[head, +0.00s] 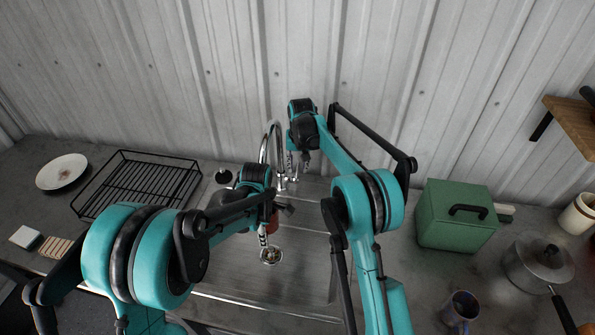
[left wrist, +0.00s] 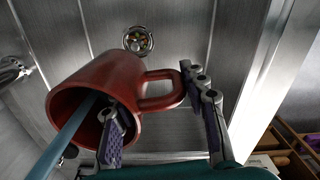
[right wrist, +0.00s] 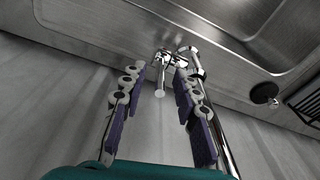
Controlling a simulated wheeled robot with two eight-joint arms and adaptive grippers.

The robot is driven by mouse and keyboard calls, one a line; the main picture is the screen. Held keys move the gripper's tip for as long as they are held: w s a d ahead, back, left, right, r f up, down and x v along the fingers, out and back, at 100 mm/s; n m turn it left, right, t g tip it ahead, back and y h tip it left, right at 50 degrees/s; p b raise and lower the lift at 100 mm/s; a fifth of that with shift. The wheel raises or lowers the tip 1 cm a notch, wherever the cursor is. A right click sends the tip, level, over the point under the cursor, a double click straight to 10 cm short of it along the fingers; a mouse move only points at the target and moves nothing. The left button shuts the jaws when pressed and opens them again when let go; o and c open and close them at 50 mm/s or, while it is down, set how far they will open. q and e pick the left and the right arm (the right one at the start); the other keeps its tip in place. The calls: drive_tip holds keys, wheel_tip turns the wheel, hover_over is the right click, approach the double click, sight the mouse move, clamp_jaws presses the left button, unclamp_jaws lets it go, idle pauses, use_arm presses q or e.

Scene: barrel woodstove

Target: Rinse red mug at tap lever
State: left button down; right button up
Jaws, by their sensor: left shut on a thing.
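The red mug (left wrist: 95,85) shows large in the left wrist view, lying tilted with its mouth toward the lower left. My left gripper (left wrist: 155,105) is shut on it, with one finger at the mouth and the other beyond the handle. A straight blue-grey column (left wrist: 68,135) runs into the mouth; I cannot tell if it is water. In the head view the mug (head: 273,222) is mostly hidden by my left gripper (head: 268,212), over the sink. My right gripper (right wrist: 157,85) is open, with the chrome tap lever (right wrist: 160,92) between its fingers, apparently untouched. It hangs beside the tap (head: 265,148).
The steel sink (head: 235,275) has a drain (head: 271,256) below the mug. A black dish rack (head: 140,185) and a white plate (head: 62,172) stand left. A green box (head: 455,225), a lidded pot (head: 538,265) and a blue mug (head: 460,308) stand right. The ribbed wall is close behind.

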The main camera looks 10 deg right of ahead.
wheel_tip(320, 180, up, 8)
drive_tip(key=s, duration=0.1)
drive_tip(key=shift+d+r, duration=0.1)
idle(0.3)
drive_tip(key=c, duration=0.5)
drive_tip(key=shift+s, duration=0.15)
clamp_jaws()
drive_tip(key=s+a+n+t+y, duration=0.15)
drive_tip(key=s+n+t, duration=0.45)
drive_tip(key=s+n, duration=0.6)
drive_tip(key=w+f, duration=0.6)
drive_tip(key=w, duration=0.4)
drive_tip(key=shift+d+f, duration=0.3)
drive_tip(key=shift+d, duration=0.05)
